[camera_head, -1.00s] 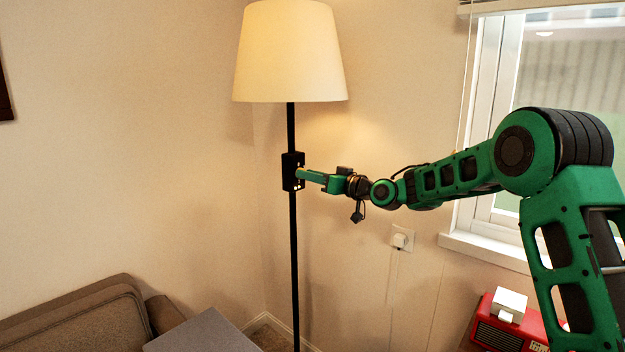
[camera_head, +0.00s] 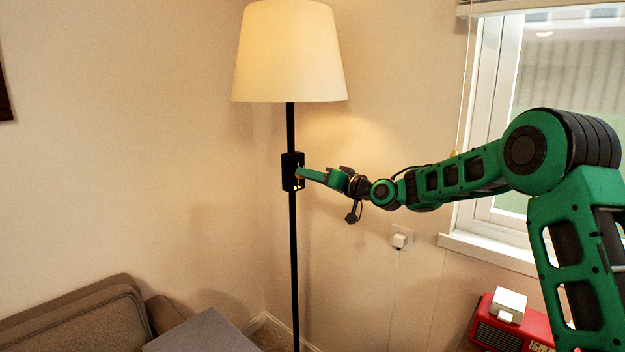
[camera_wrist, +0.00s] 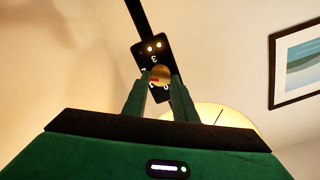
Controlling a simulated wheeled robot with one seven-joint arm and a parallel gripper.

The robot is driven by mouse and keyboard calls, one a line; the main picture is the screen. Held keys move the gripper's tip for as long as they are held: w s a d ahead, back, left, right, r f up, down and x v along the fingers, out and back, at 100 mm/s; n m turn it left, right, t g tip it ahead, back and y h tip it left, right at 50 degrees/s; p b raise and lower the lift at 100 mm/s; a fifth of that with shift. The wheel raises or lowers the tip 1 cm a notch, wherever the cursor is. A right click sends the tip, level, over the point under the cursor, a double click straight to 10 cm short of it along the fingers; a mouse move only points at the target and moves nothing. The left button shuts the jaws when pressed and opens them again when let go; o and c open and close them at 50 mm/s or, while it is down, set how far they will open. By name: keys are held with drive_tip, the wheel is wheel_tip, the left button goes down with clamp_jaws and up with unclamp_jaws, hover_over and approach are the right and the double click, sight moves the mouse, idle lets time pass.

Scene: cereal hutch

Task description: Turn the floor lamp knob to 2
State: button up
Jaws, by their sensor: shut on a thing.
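The floor lamp (camera_head: 290,60) stands in the corner with its cream shade lit. A black control box (camera_head: 288,172) is on its black pole; it also shows in the wrist view (camera_wrist: 151,50) with two small lights and the figure 3 readable. A round brass-coloured knob (camera_wrist: 160,74) with a reddish mark sits on the box. My gripper (camera_head: 301,173) is shut on the knob; its fingers (camera_wrist: 160,84) are on either side of it in the wrist view. Other figures on the dial are partly hidden by the fingers, so I cannot tell the setting.
A brown sofa (camera_head: 80,318) and a grey surface (camera_head: 200,338) are at the lower left. A red radio (camera_head: 510,325) with a white box is at the lower right, below the window. A wall socket with a plug (camera_head: 400,240) is right of the pole.

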drive_tip(key=shift+w+r, duration=0.1)
drive_tip(key=o, duration=1)
drive_tip(key=shift+o, duration=0.2)
drive_tip(key=shift+d, duration=0.1)
drive_tip(key=v, duration=1)
drive_tip(key=shift+s+d, duration=0.25)
drive_tip(key=shift+f, duration=0.2)
